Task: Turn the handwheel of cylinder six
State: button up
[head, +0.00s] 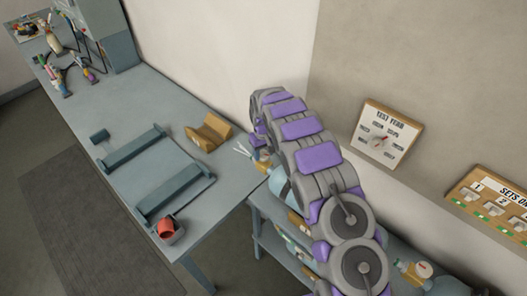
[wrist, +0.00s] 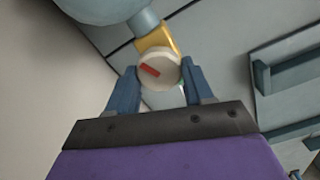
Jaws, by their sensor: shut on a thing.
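In the wrist view a round off-white handwheel (wrist: 160,71) with a red bar mark sits between the two blue fingers of my gripper (wrist: 158,82). The fingers are shut on its sides. Behind it is a yellow brass valve (wrist: 154,40) on the neck of a pale blue cylinder (wrist: 105,8). No number shows on this cylinder. In the head view the pale blue cylinder (head: 280,185) is partly hidden behind my arm, by the bench corner. The handwheel is hidden there, and my fingers are hard to make out.
Another cylinder with a pale wheel (head: 424,269) stands at lower right. A test-year dial board (head: 386,133) and a numbered sets board (head: 490,206) hang on the wall.

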jog(key=n+p, duration=0.1)
jog(key=n, duration=0.3)
jog(key=shift+s+n, duration=0.15)
jog(key=shift+n, duration=0.15)
jog(key=n+p, duration=0.1)
jog(key=n, duration=0.3)
jog(key=shift+s+n, duration=0.1)
jog(key=shift+n, duration=0.2)
jog(key=n+p, duration=0.2)
jog(key=n, duration=0.2)
jog(key=shift+n, duration=0.3)
jog(key=n+p, duration=0.1)
jog(key=n, duration=0.2)
jog(key=shift+d+n+p, duration=0.1)
jog(key=shift+n+p, duration=0.2)
jog(key=n, duration=0.2)
jog(key=shift+n, duration=0.4)
jog(key=n, duration=0.4)
jog(key=shift+p, duration=0.35)
jog(key=n, duration=0.6)
jog(key=shift+r+n, duration=0.1)
jog(key=shift+n, duration=0.2)
